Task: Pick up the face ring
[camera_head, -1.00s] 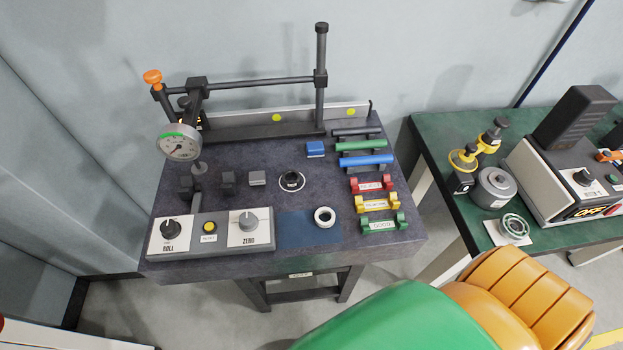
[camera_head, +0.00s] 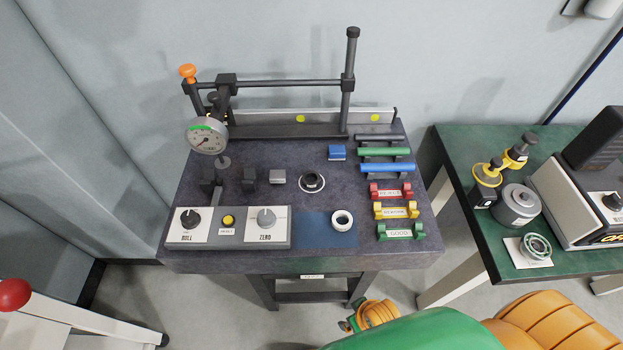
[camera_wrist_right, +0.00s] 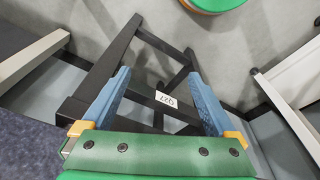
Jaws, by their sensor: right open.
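A white ring (camera_head: 342,220) lies flat on a blue mat (camera_head: 313,230) at the front of the dark table, in the head view. A black ring (camera_head: 312,181) sits in a pale circle behind it. I cannot tell from looks alone which one is the face ring. My right gripper (camera_wrist_right: 158,75) is open and empty in the right wrist view, its blue fingers spread toward the dark table stand. Neither ring shows in that view. In the head view my green and orange right arm is at the bottom right, below the table; its fingers cannot be made out. My left gripper is not in view.
A dial gauge (camera_head: 207,135) on a stand rises at the table's left. A control panel (camera_head: 228,238) lies at front left. Coloured labelled holders (camera_head: 397,211) stand right of the white ring. A green table (camera_head: 470,228) with instruments is at the right.

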